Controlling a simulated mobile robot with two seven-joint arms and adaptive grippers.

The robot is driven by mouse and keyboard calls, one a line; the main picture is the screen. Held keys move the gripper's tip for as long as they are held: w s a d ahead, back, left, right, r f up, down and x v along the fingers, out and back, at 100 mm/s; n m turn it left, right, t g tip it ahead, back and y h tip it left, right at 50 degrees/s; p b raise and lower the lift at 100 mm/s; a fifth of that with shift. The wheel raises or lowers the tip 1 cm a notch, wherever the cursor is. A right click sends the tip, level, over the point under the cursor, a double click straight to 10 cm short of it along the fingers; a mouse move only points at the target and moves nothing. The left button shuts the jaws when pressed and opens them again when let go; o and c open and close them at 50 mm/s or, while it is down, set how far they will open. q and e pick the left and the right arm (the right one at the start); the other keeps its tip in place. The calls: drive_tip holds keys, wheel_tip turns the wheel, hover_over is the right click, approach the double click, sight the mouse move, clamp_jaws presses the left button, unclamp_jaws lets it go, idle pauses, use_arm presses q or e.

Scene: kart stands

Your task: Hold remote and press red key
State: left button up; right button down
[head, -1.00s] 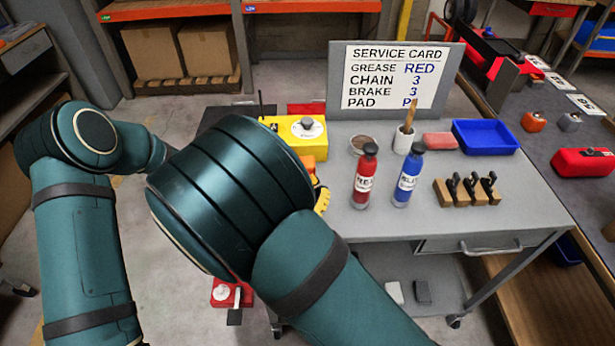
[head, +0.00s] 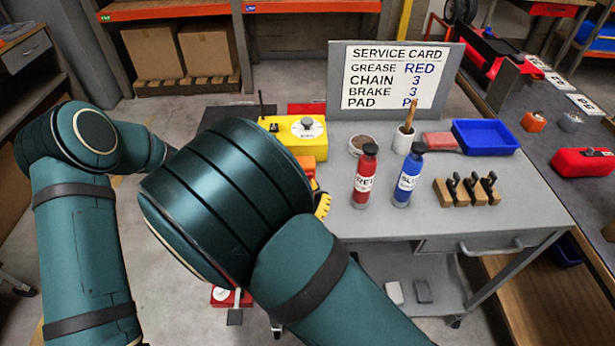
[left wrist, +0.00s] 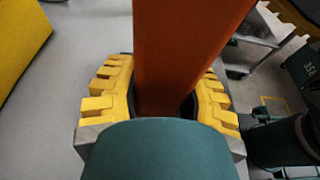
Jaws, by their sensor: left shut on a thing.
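An orange block-like body, which I take to be the remote (left wrist: 185,50), stands between the yellow toothed pads of my left gripper (left wrist: 160,103) in the left wrist view; the gripper is shut on it. Part of this orange body also shows in the head view (head: 308,166), beside the yellow box. The red key does not show in either view. My right gripper (head: 322,204) shows only as a yellow toothed pad past my large teal arm link, close below the orange part. Its opening is hidden. My left gripper is hidden behind that link in the head view.
A yellow box (head: 308,145) with a dial stands on the grey cart (head: 460,215). Red (head: 364,178) and blue (head: 408,178) bottles stand to its right.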

drive_tip(key=shift+s, duration=2.55)
use_arm(q)
drive_tip(key=o, duration=1.1)
